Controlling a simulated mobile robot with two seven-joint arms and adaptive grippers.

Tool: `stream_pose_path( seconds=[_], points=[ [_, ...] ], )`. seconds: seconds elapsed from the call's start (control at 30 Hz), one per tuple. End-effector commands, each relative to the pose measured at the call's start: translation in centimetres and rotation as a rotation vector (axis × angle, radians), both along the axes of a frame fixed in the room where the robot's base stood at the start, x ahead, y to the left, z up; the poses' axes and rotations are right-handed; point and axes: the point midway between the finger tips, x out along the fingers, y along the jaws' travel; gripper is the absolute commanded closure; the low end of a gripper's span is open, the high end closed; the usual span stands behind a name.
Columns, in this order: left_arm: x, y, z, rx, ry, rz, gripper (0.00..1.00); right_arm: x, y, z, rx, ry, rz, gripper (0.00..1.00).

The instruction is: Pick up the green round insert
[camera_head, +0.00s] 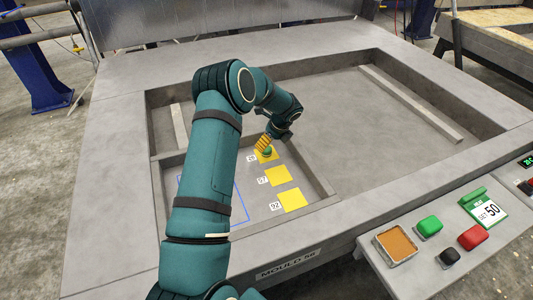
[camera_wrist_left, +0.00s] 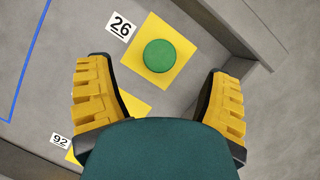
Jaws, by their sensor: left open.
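The green round insert (camera_wrist_left: 159,55) is a flat disc lying on the yellow square labelled 26 (camera_wrist_left: 184,49) in the wrist view. In the head view the insert (camera_head: 267,152) shows small and partly covered by my gripper. My left gripper (camera_head: 263,144) reaches down at that square. In the wrist view its two yellow ribbed fingers (camera_wrist_left: 157,82) are spread wide, with nothing between them. The insert lies ahead of the fingertips, roughly centred between them, and neither finger appears to touch it. My right gripper is not in view.
Yellow squares labelled 57 (camera_head: 278,176) and 92 (camera_head: 292,200) look empty. A low grey divider (camera_head: 309,171) runs just right of the squares. A panel with a green button (camera_head: 429,225) and a red button (camera_head: 473,237) stands at front right.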

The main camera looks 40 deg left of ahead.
Motion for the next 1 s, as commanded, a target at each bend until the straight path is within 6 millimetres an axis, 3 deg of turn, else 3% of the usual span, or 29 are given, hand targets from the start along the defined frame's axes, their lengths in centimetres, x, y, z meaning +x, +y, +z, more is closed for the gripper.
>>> stream_pose_path(
  seconds=[0.27,0.57,0.83,0.87,1.0],
  points=[
    [0.0,0.4,-1.6,0.000,0.000,-0.001,0.20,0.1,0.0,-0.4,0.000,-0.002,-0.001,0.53],
    [0.0,1.5,-5.6,-0.001,0.001,0.000,0.20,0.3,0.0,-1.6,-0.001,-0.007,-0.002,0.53],
    [0.1,1.8,-5.8,0.001,-0.001,0.000,0.20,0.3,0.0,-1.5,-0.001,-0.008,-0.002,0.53],
    [0.1,1.8,-5.8,0.001,-0.001,0.000,0.27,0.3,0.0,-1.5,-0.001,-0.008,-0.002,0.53],
    [0.1,1.8,-5.8,0.001,-0.001,-0.001,0.76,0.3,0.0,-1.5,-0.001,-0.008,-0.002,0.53]
  ],
)
